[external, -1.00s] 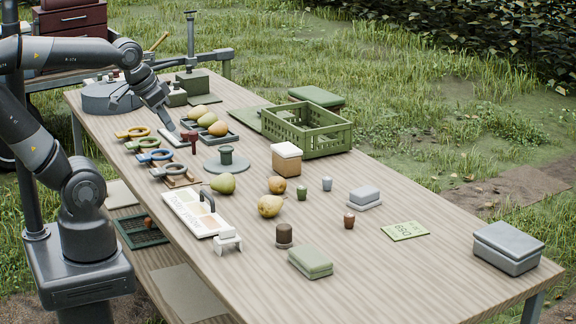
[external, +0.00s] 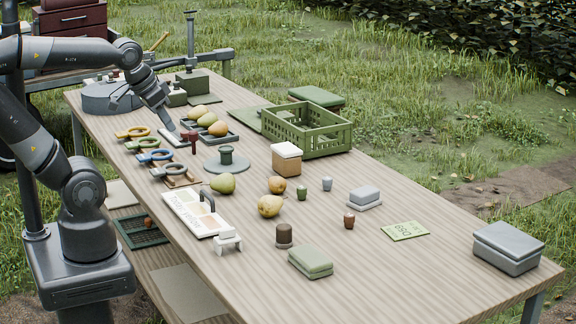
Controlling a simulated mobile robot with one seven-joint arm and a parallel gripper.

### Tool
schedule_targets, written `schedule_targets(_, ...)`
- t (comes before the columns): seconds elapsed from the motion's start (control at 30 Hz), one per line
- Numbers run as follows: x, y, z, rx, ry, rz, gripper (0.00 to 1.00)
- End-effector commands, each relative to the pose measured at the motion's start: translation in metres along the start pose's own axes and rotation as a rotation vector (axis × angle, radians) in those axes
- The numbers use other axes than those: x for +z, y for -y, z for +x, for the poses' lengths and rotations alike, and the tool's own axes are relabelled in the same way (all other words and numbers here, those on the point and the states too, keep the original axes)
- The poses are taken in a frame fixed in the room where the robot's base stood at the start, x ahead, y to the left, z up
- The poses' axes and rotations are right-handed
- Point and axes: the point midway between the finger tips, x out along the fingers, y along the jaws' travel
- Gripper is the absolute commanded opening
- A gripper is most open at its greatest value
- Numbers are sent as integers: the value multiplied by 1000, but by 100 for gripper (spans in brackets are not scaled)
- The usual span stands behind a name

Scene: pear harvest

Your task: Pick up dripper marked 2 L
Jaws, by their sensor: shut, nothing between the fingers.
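My gripper (external: 174,131) points down at the far left part of the table, shut and empty. It is just above or at a small white block (external: 168,139), beside a dark red T-shaped piece (external: 193,142); I cannot tell if it touches either. No "2 L" mark is readable, so I cannot tell which thing is the dripper. Small capped pieces stand upright on the table: a grey one (external: 327,184), a green one (external: 302,193) and a brown one (external: 349,220).
Ring-handled tools (external: 149,156) lie along the near left edge. Pears (external: 270,206) lie mid-table and on a dark tray behind my gripper. A green crate (external: 324,142) stands at the back. A white palette board (external: 192,219) lies at the near edge.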

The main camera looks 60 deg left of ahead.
Motion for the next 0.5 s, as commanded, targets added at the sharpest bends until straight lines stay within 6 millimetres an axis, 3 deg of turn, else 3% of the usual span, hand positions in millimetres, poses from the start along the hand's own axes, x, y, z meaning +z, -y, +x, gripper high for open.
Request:
schedule_targets(0.4, 0, 0, 0, 0, 0, 0, 0)
schedule_targets(0.5, 0, 0, 0, 0, 0, 0, 7)
